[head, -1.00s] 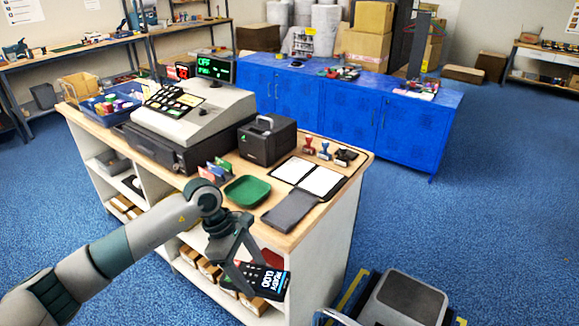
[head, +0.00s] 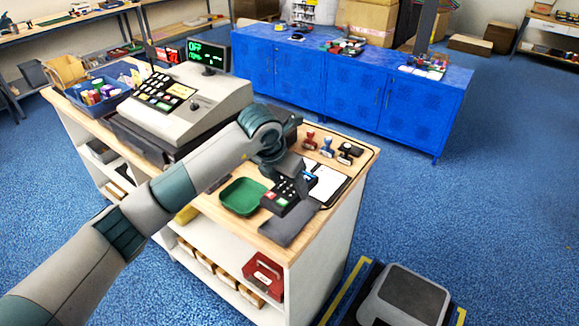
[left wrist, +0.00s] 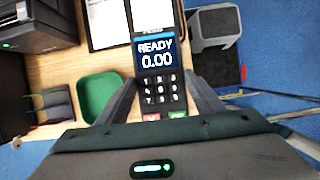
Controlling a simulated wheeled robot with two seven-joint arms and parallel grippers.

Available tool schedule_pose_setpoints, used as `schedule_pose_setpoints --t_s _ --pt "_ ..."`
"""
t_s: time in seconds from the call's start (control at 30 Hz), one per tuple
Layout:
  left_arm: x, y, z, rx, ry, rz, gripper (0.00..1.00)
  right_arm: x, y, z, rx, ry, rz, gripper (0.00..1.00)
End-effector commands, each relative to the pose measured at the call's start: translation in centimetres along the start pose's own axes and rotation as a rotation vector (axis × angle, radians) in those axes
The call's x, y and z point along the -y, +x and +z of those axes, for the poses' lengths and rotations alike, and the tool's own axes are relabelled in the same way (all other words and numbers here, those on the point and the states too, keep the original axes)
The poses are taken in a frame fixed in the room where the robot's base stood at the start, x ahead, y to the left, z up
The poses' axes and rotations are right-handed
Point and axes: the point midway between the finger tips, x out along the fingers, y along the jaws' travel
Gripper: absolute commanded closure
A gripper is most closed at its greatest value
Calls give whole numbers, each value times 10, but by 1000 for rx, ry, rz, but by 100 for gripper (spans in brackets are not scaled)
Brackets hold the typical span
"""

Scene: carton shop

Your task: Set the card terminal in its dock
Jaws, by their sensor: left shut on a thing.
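The card terminal (head: 284,198) is a black handset with keys, held in my left gripper (head: 296,181) above the counter's front part. In the left wrist view the terminal (left wrist: 158,62) shows a lit "READY 0.00" screen, and my left gripper (left wrist: 162,104) is shut on its sides near the keypad end. My right gripper is not in view.
A green tray (head: 240,196) sits left of the terminal. An open folder with white sheets (head: 328,183) and several stamps (head: 327,147) lie beyond it. The cash register (head: 190,108) stands farther left. A grey step (head: 405,298) stands on the floor at right.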

Motion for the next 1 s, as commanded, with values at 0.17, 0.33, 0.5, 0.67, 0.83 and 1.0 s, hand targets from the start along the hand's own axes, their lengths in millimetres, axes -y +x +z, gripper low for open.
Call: schedule_pose_setpoints --t_s 0.17,0.33,0.5,0.67,0.83,1.0 --pt "1 -2 4 1 -23 8 55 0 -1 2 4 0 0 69" --pt "1 -2 4 1 -23 8 55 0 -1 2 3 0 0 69" --pt "1 -2 4 1 -22 8 55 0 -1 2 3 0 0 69" --pt "1 1 2 1 -22 7 55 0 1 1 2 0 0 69" --pt "1 8 0 1 -22 8 55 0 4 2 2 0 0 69" --pt "1 18 -4 1 -23 8 55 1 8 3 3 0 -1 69"
